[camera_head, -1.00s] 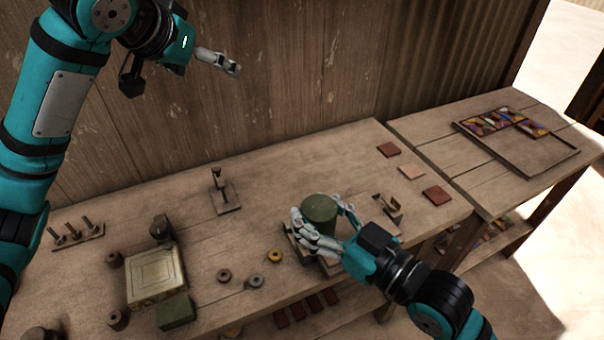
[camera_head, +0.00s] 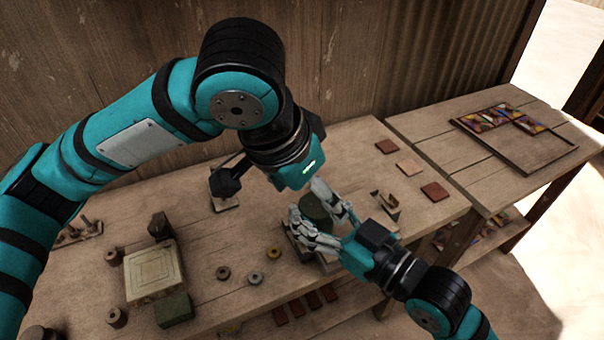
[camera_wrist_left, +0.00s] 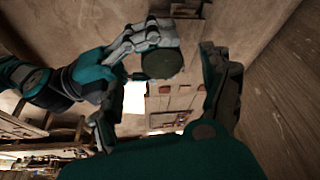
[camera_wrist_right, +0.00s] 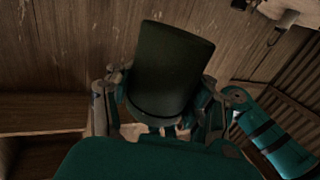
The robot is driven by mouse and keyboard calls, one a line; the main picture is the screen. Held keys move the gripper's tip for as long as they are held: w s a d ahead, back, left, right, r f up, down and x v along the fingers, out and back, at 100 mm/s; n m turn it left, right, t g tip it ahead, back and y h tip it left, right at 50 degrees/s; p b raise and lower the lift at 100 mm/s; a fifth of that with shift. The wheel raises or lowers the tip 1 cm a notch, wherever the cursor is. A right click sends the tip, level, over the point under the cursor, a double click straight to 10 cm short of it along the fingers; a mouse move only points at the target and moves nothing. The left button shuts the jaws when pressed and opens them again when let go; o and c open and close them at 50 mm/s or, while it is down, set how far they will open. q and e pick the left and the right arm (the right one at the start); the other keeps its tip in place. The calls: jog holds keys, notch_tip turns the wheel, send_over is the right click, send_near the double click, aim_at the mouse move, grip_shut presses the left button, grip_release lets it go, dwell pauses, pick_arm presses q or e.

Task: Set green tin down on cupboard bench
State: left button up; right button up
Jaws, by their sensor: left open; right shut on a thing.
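The green tin (camera_head: 314,208) is a dark green cylinder near the front middle of the wooden bench (camera_head: 240,235). My right gripper (camera_head: 325,228) is shut around it from the front right. In the right wrist view the tin (camera_wrist_right: 170,70) stands between the right fingers, its lower part partly hidden. My left gripper (camera_head: 322,190) is open and empty, close above and behind the tin, and its arm hides part of the bench. In the left wrist view the tin's round top (camera_wrist_left: 162,64) shows between the open left fingers. I cannot tell whether the tin touches what is under it.
A pale square block (camera_head: 154,272) and a green block (camera_head: 174,309) stand at the left. Several round washers (camera_head: 255,279) lie left of the tin. Coloured tiles (camera_head: 434,191) lie at the right. A side table (camera_head: 440,155) holds a mosaic tray (camera_head: 545,152).

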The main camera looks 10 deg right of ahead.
aim_at(318, 206)
pick_arm(q)
jog(key=x, duration=0.7)
jog(key=shift+d+f, duration=0.1)
jog(key=shift+c, duration=0.3)
jog(key=c, duration=1.3)
jog(key=o, duration=1.4)
jog(key=shift+c, duration=0.2)
jog(key=v, duration=1.2)
